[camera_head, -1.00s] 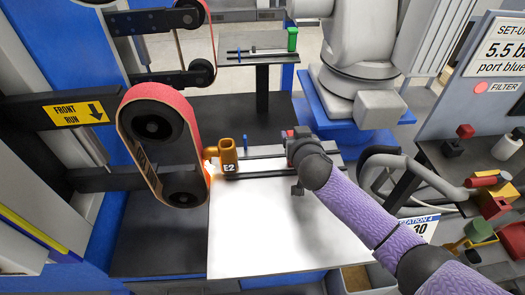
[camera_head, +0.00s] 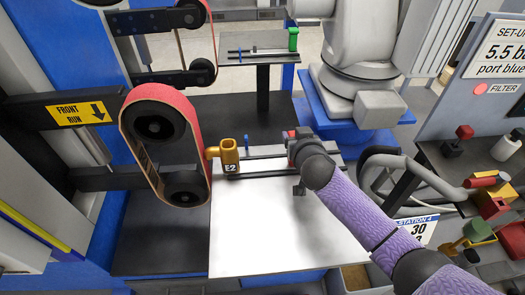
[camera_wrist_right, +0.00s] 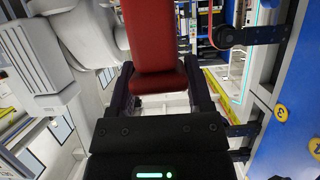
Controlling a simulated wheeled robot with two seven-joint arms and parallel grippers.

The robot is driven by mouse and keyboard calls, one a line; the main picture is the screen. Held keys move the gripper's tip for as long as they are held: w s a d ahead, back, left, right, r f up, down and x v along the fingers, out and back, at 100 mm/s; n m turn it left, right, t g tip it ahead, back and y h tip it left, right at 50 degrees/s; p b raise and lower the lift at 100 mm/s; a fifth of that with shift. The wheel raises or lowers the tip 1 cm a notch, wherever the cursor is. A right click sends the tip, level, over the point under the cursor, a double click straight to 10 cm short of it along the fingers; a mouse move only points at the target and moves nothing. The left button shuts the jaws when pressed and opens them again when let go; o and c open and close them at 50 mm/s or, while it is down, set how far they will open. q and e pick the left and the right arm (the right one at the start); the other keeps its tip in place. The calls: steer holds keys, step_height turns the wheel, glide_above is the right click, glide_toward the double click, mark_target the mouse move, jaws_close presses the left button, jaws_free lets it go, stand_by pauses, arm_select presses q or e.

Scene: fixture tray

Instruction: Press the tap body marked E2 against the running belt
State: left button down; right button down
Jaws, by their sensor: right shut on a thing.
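The tap body marked E2 (camera_head: 230,157) is orange-yellow and stands upright at the left end of a dark rail, just right of the belt. Its side spout points left at the red belt (camera_head: 187,102), which loops around two dark wheels. The spout tip is at the belt's right edge; I cannot tell whether it touches. My right gripper (camera_head: 293,146) is at the right part of the rail, mostly hidden by its own wrist. In the right wrist view its fingers (camera_wrist_right: 157,82) are shut on a red block (camera_wrist_right: 154,50). My left gripper is not in view.
A pale plate (camera_head: 265,225) lies in front of the rail, bare. A small raised table (camera_head: 262,58) with a green piece (camera_head: 293,39) stands behind. A front-run arrow sign (camera_head: 77,112) is at left. Several loose coloured parts lie on a bench at right.

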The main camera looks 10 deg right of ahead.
steer(key=d+p, duration=0.1)
steer(key=d, duration=0.7)
steer(key=shift+s+d+f, duration=0.15)
steer(key=shift+s+d, duration=0.2)
steer(key=shift+d, duration=0.05)
steer(key=shift+d+p, duration=0.15)
steer(key=shift+p, duration=0.2)
steer(key=shift+c, duration=0.3)
jaws_free()
steer(key=shift+w, duration=0.1)
steer(key=shift+o, duration=0.3)
